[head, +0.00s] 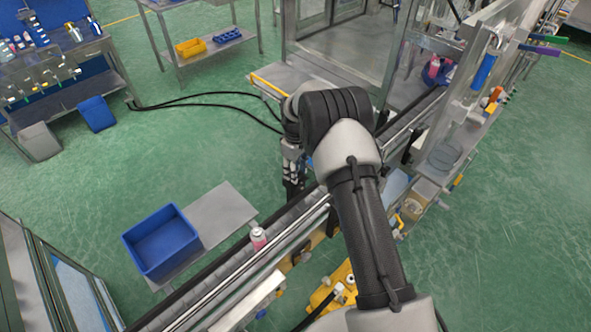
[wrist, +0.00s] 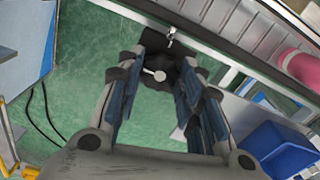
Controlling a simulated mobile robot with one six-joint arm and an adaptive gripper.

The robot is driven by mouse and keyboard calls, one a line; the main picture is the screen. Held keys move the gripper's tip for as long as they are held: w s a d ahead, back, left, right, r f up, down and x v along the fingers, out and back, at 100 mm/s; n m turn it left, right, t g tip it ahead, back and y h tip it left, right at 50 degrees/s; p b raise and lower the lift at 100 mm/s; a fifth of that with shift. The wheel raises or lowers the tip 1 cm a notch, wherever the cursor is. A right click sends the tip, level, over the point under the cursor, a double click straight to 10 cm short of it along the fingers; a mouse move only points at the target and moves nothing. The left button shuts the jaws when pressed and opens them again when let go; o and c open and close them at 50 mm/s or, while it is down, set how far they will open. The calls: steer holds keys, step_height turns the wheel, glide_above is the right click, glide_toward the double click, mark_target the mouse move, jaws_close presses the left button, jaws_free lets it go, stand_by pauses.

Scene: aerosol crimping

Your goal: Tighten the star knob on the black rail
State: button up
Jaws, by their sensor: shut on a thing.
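In the wrist view the black star knob (wrist: 158,73), with a pale round centre, sits at the side of the black rail (wrist: 240,62). My gripper (wrist: 160,80) has one finger on each side of the knob and is shut on it; the fingertips partly hide its edges. In the head view my gripper (head: 292,185) points down at the left side of the conveyor, beside the rail. The knob is hidden there behind my gripper and arm.
A pink can (head: 258,238) stands on the conveyor near my gripper and also shows in the wrist view (wrist: 300,66). A blue bin (head: 162,243) rests on a grey plate (head: 222,212) left of the conveyor. Open green floor lies further left.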

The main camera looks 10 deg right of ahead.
steer(key=shift+m, duration=0.3)
steer(key=m+b, duration=0.3)
steer(key=shift+f+m, duration=0.1)
steer(key=shift+m, duration=0.2)
steer(key=m+b, duration=0.2)
steer(key=m, duration=0.2)
steer(key=m+b, duration=0.1)
steer(key=m, duration=0.8)
steer(key=shift+m+b, duration=0.3)
steer(key=shift+b, duration=0.05)
steer(key=o, duration=1.1)
steer(key=shift+r, duration=0.25)
